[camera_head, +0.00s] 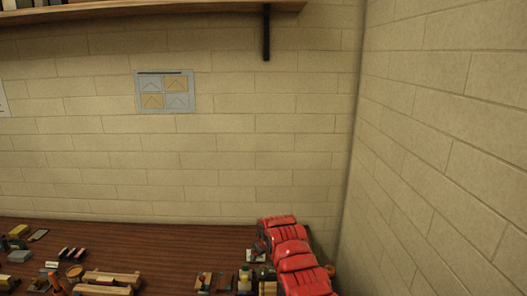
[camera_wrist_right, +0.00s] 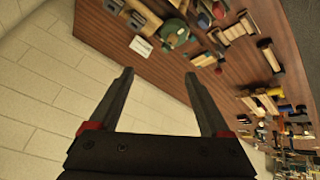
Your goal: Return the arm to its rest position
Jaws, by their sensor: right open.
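My right arm (camera_head: 290,255) is red and reaches over the table's right end in the head view. Its gripper is hidden there behind the arm or too small to tell. In the right wrist view my right gripper (camera_wrist_right: 158,75) has its two dark fingers spread wide, with nothing between them. Its fingers point toward the brown table (camera_wrist_right: 150,70), and they look clear of the objects on it. My left arm and left gripper do not show.
Small tools and wooden blocks (camera_head: 108,279) lie at the table's left, more near my right arm. A white card (camera_wrist_right: 141,46) and a green round thing (camera_wrist_right: 174,32) lie beyond the fingertips. Block walls (camera_head: 440,150) close the back and right. The table's middle back is bare.

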